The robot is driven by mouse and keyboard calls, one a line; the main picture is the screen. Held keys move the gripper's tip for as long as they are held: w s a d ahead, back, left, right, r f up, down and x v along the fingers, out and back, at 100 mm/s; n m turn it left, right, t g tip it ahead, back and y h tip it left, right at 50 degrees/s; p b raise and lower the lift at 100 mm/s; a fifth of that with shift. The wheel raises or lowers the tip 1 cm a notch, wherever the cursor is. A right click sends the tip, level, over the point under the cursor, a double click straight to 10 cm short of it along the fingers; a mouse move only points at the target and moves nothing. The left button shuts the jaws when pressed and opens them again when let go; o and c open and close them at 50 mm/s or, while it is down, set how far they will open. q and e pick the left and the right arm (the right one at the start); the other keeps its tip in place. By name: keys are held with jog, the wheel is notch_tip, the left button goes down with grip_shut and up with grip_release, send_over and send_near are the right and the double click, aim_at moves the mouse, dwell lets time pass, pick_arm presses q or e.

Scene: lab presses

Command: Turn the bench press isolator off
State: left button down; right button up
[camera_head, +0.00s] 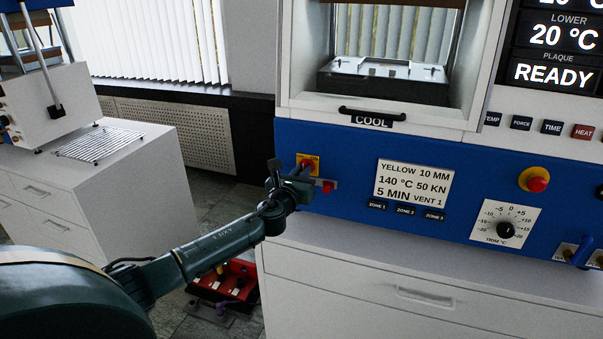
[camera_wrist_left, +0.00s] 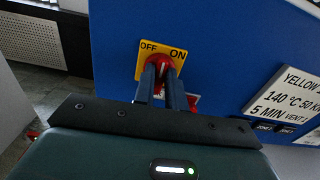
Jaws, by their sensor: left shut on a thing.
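The isolator is a red rotary knob (camera_wrist_left: 160,62) on a yellow plate (camera_wrist_left: 149,46) marked OFF at left and ON at right. The plate also shows in the head view (camera_head: 309,160), at the left end of the press's blue front panel (camera_head: 348,155). My left gripper (camera_wrist_left: 163,76) is shut on the red knob, and its two dark fingers hide the knob's lower part. The knob's white mark points up, between OFF and ON. In the head view my left gripper (camera_head: 298,172) reaches the panel from the lower left. My right gripper is not in view.
A recipe label (camera_head: 414,184), a red emergency button (camera_head: 537,184) and a dial (camera_head: 506,229) lie farther right. A white cabinet (camera_head: 120,200) stands left, and a red box (camera_head: 226,281) is on the floor.

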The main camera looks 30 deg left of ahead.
pick_arm(q)
jog(key=n+b, duration=0.1)
jog(key=n, duration=0.7)
jog(key=shift+a+f+n, duration=0.1)
jog(key=shift+a+n, duration=0.05)
jog(key=shift+n, duration=0.15)
jog(key=n, duration=0.2)
jog(key=shift+n+b, duration=0.3)
jog(key=shift+n, duration=0.1)
jog(key=n, duration=0.6)
jog(key=shift+a+f, duration=0.1)
jog(key=shift+f, duration=0.05)
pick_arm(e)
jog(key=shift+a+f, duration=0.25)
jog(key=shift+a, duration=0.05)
pick_arm(q)
jog(key=shift+n, duration=0.3)
jog(key=c, duration=1.4)
grip_release()
jog(key=shift+c, duration=0.2)
